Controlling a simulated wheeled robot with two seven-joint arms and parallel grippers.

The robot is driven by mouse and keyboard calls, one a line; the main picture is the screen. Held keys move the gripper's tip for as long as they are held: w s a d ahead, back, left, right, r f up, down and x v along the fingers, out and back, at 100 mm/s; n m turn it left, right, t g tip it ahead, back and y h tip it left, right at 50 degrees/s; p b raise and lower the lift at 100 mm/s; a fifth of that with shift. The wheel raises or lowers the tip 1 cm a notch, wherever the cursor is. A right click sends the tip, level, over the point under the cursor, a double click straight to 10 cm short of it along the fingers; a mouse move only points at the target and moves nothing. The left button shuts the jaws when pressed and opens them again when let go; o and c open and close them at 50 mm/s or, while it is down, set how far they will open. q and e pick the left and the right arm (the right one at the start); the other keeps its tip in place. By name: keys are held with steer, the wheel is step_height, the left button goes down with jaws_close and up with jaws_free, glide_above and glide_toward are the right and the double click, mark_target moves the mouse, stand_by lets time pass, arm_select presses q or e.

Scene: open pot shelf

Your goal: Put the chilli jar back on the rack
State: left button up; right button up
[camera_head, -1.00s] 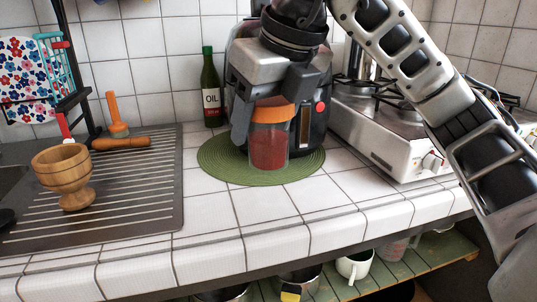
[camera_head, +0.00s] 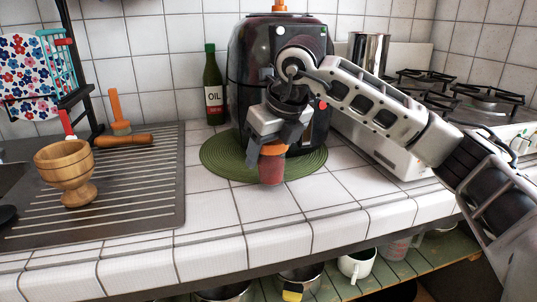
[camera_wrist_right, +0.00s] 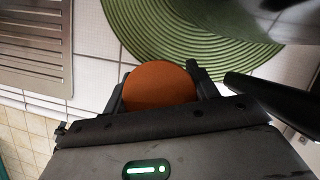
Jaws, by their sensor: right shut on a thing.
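The chilli jar (camera_head: 271,171) is a small clear jar with red contents and an orange lid. My right gripper (camera_head: 273,146) is shut on it at the lid, from above. The jar is upright at the front edge of the round green mat; I cannot tell whether it touches the counter. In the right wrist view the orange lid (camera_wrist_right: 158,85) sits between the two dark fingers and hides the jar body. I cannot make out a spice rack for certain. My left gripper is not in view.
A dark appliance (camera_head: 250,75) stands behind the gripper on the green mat (camera_head: 215,163), with an oil bottle (camera_head: 212,90) to its left. A wooden mortar (camera_head: 66,172) stands on the drainboard (camera_head: 150,190). A stove is at right. Below the counter, a shelf (camera_head: 425,265) holds pots and a white mug (camera_head: 357,264).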

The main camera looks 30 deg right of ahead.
steer(key=shift+f, duration=0.4)
steer(key=shift+f, duration=0.2)
steer(key=o, duration=1.1)
steer(key=shift+o, duration=0.2)
steer(key=shift+r, duration=0.1)
